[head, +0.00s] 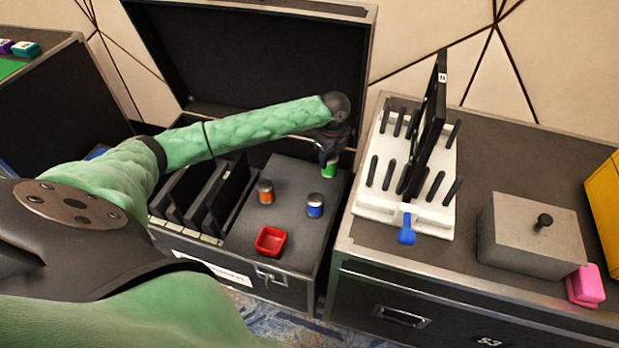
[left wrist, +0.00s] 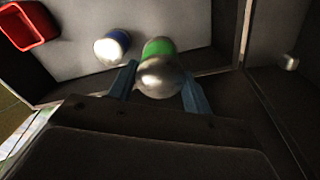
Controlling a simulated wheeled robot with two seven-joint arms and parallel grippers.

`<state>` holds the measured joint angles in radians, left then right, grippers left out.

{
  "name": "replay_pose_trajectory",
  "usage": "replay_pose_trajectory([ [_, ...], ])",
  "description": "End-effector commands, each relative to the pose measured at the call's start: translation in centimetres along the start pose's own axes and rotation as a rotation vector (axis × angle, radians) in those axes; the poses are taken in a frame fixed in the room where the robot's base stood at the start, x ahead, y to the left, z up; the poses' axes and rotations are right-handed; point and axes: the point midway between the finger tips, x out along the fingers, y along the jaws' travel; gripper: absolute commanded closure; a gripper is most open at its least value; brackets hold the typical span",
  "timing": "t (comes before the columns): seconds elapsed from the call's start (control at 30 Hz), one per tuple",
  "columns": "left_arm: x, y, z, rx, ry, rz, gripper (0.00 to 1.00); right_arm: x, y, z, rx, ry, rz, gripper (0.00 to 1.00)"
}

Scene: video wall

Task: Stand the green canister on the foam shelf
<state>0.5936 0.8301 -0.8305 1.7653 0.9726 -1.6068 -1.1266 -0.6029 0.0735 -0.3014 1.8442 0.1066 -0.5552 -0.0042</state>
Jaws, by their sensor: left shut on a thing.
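The green canister (head: 329,170) is at the right rear of the grey foam shelf (head: 293,172) inside the open case. My left gripper (head: 332,152) is above it, pointing down, and is shut on it. In the left wrist view the canister (left wrist: 159,68), with a silver cap, is between the two blue-grey fingers (left wrist: 158,88). Whether its base touches the foam I cannot tell. My right gripper is in neither view.
An orange canister (head: 266,191) and a blue canister (head: 315,205) stand on the foam, with a red tray (head: 270,241) in front. Dark panels (head: 205,195) stand in slots at left. A white rack (head: 431,200) is on the right-hand case.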

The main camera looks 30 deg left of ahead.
Motion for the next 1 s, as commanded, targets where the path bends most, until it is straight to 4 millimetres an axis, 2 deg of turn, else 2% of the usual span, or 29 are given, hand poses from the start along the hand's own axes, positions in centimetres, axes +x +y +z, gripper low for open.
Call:
replay_pose_trajectory([
  [0.4, 4.4, 1.2, 7.3, -0.007, -0.002, 0.002, 0.77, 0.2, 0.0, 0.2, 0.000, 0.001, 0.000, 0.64],
  [0.6, 6.1, 1.5, 10.1, -0.005, 0.000, 0.000, 0.77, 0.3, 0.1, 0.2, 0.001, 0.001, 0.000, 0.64],
  [0.87, 7.1, 1.7, 11.1, -0.004, 0.000, 0.000, 0.77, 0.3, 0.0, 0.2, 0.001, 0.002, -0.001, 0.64],
  [1.0, 8.8, 1.7, 11.1, -0.004, 0.000, 0.000, 0.77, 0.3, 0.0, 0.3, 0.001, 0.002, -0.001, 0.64],
])
